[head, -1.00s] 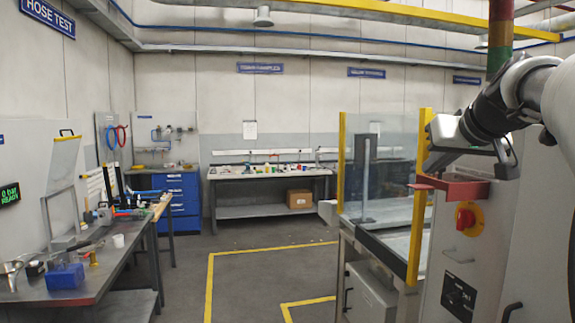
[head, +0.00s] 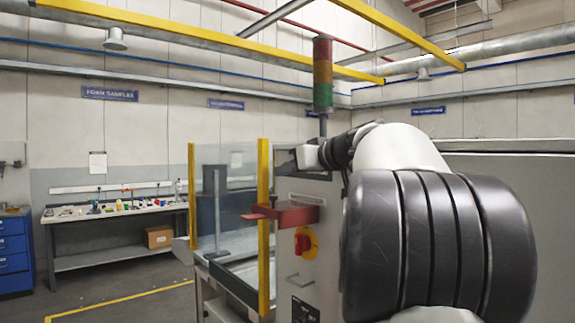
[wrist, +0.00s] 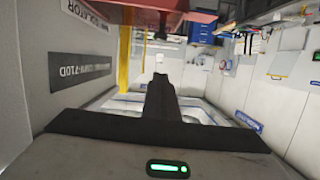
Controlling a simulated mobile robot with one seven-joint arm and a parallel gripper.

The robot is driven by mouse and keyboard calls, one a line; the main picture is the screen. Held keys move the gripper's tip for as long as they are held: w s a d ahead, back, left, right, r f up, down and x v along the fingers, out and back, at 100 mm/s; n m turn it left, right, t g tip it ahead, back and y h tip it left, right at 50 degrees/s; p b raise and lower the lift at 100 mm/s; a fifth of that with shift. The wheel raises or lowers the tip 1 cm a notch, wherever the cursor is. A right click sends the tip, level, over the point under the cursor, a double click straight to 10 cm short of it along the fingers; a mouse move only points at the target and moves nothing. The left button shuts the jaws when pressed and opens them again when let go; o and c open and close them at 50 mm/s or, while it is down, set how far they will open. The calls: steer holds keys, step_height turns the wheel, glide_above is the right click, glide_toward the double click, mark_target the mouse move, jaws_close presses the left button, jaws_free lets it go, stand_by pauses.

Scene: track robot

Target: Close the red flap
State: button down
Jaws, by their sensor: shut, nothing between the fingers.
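The red flap (head: 264,212) sticks out to the left from a red housing (head: 302,216) on the grey machine cabinet. It lies roughly level, by the yellow post, above the rotary switch. In the wrist view a red part (wrist: 185,18) shows at the top edge; I cannot tell flap from housing there. My gripper's dark fingers (wrist: 160,80) are shut and empty, apart from the red part in that picture. In the head view my arm hides the fingers; only the pale wrist end shows, above and right of the flap.
The red-yellow rotary switch (head: 304,243) sits below the flap. A yellow post (head: 264,180) and glass panel (head: 228,200) stand beside it. A workbench (head: 110,212) with small items and a cardboard box (head: 158,237) stands at the back. Floor at left is open.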

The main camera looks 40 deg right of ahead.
mark_target(277, 208)
steer(key=x, duration=0.3)
steer(key=shift+w+f, duration=0.15)
steer(key=shift+f, duration=1.85)
